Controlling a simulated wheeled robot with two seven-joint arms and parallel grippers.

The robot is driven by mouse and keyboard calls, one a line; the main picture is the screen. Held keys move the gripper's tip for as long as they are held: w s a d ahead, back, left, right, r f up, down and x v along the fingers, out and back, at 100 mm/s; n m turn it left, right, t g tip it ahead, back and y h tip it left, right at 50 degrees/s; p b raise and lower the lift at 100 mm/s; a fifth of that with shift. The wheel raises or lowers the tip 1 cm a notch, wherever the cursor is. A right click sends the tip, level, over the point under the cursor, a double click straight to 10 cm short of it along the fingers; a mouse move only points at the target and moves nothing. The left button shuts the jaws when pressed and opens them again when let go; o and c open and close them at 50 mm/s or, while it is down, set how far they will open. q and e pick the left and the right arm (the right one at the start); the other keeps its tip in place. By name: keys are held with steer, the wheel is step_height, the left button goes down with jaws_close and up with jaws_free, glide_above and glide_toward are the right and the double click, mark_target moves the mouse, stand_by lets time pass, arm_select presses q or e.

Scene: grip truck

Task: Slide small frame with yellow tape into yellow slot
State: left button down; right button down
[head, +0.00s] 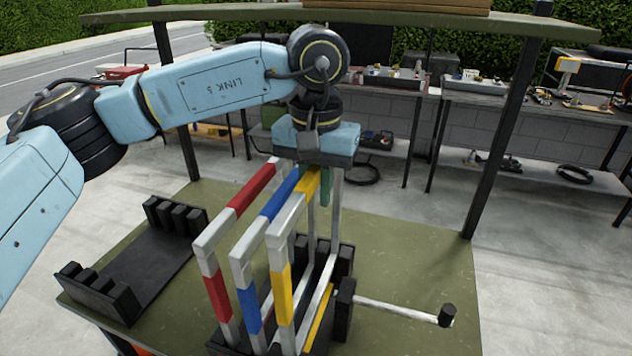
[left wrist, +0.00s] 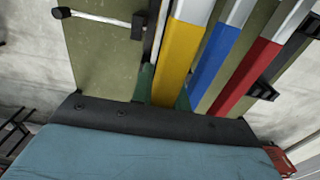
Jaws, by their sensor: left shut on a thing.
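The small frame with yellow tape (head: 306,184) stands roughly upright over the black slotted rack (head: 343,310), rightmost of three white frames. My left gripper (head: 318,182) is above the table with its green fingers shut on the top bar of this frame. In the left wrist view the yellow-taped bar (left wrist: 180,55) lies between the green fingers. A yellow strip (head: 318,318) shows low in the rack, beside the frame's near leg. Whether the frame's lower end is seated in the slot is hidden. My right gripper is not in view.
The blue-taped frame (head: 281,193) and red-taped frame (head: 250,192) stand close on the left. An empty black rack (head: 150,262) lies left on the green table (head: 420,260). A white bar with a black end (head: 400,310) sticks out right. Shelves stand behind.

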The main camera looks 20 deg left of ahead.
arm_select(q)
steer(key=shift+f+b, duration=1.8)
steer(key=shift+f, duration=0.85)
steer(key=c, duration=1.3)
jaws_free()
